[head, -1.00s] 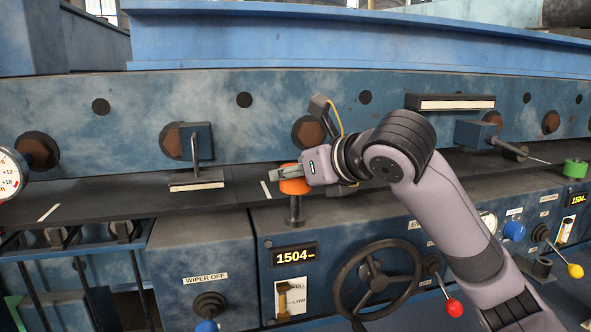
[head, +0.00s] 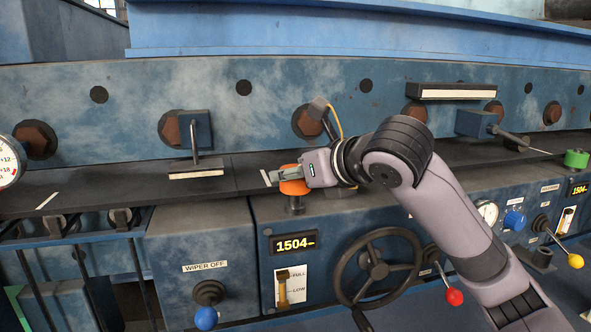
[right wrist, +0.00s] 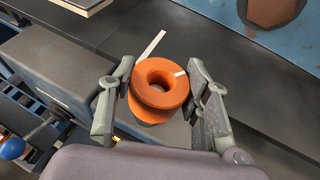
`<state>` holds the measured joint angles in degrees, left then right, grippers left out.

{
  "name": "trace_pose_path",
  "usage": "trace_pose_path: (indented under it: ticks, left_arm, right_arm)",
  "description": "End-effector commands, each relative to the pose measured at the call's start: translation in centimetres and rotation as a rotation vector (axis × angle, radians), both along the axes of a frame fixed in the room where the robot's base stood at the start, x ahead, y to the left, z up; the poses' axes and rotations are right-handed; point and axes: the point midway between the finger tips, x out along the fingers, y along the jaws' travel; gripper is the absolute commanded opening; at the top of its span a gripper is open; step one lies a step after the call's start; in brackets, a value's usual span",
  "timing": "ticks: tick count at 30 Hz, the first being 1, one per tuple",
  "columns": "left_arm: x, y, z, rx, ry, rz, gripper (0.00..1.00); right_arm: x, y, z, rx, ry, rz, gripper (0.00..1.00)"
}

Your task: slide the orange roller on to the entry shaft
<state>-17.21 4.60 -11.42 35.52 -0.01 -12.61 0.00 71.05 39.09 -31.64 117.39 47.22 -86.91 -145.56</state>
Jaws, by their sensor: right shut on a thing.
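The orange roller (head: 292,187) is a spool-like ring with flanges and a centre hole. My right gripper (head: 290,177) is shut on it from the right, and the right wrist view shows a finger on each side of the roller (right wrist: 158,92). In the head view the roller is over the entry shaft (head: 296,206), a short grey post on the blue cabinet. Only the lower part of the shaft shows below the roller. I cannot tell whether the shaft's tip is inside the hole. My left gripper is not in view.
A dark ledge (head: 100,197) with white marks runs behind the roller. A green roller (head: 577,159) is at the far right.

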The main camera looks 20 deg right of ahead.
Motion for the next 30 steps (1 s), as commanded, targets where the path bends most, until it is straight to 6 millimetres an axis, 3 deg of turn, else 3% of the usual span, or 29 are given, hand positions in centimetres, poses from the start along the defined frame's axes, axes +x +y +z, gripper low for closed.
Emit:
trace_pose_path:
  ticks: [30]
  left_arm:
    - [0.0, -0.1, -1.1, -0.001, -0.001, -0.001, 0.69]
  right_arm:
    - [0.0, 0.0, -2.6, 0.001, -0.002, 0.000, 0.09]
